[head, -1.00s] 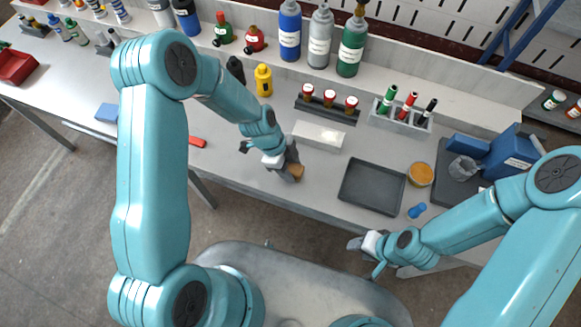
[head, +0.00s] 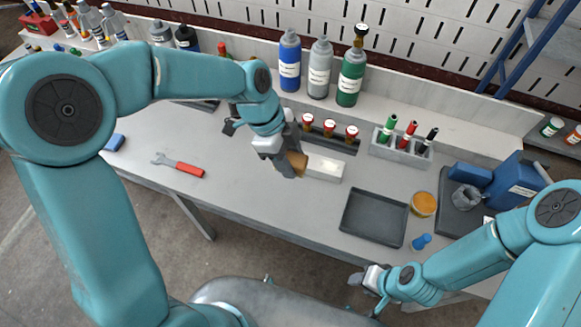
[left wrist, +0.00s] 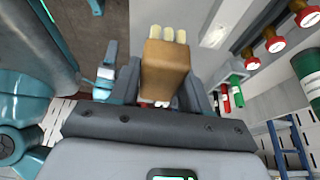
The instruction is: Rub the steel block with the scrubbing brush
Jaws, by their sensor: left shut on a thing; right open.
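The steel block (head: 325,167) is a pale flat block on the bench, right of my left gripper in the head view. My left gripper (head: 287,166) is shut on the scrubbing brush (head: 297,163), which has a brown wooden body. The left wrist view shows the brush (left wrist: 167,70) between the fingers, with pale bristle tufts pointing away from the gripper. The brush is at the block's left end in the head view; whether it touches cannot be told. My right gripper (head: 368,281) is open and empty in front of the bench edge.
A dark empty tray (head: 374,218) lies right of the block. Red-topped stamps (head: 329,129) in a rack and a marker holder (head: 401,150) stand behind. A red-handled wrench (head: 180,165) lies left. The bench in front of the block is clear.

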